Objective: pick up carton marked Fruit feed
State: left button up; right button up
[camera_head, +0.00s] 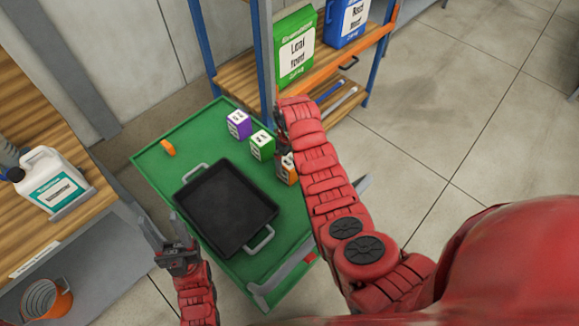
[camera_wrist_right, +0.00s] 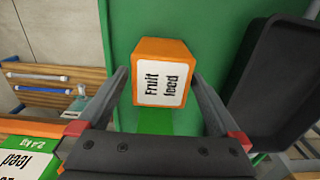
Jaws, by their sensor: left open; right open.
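The orange carton marked Fruit feed (camera_wrist_right: 160,72) stands on the green cart top (camera_wrist_right: 125,30), its white label facing the right wrist camera. In the head view the orange carton (camera_head: 287,172) is partly hidden behind my right arm. My right gripper (camera_wrist_right: 159,78) is open, with one finger on each side of the carton; gaps show between the fingers and its sides, and I cannot tell whether they touch. In the head view the right gripper (camera_head: 281,120) is mostly masked by its own arm. My left gripper (camera_head: 166,228) is open and empty, left of the black tray.
A black tray (camera_head: 225,207) with grey handles fills the cart's middle. A green carton (camera_head: 262,145) and a purple carton (camera_head: 238,124) stand beside the orange one. A small orange object (camera_head: 167,148) lies at the cart's far left. A shelf (camera_head: 237,80) stands behind.

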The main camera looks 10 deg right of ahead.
jog(key=shift+f, duration=0.35)
jog(key=shift+s+f+p, duration=0.1)
jog(key=shift+f+p, duration=0.25)
jog(key=shift+p, duration=0.1)
notch_tip(320, 180, down, 2)
jog(key=shift+f, duration=0.3)
jog(key=shift+c, duration=0.3)
grip_shut()
jog(key=shift+r, duration=0.25)
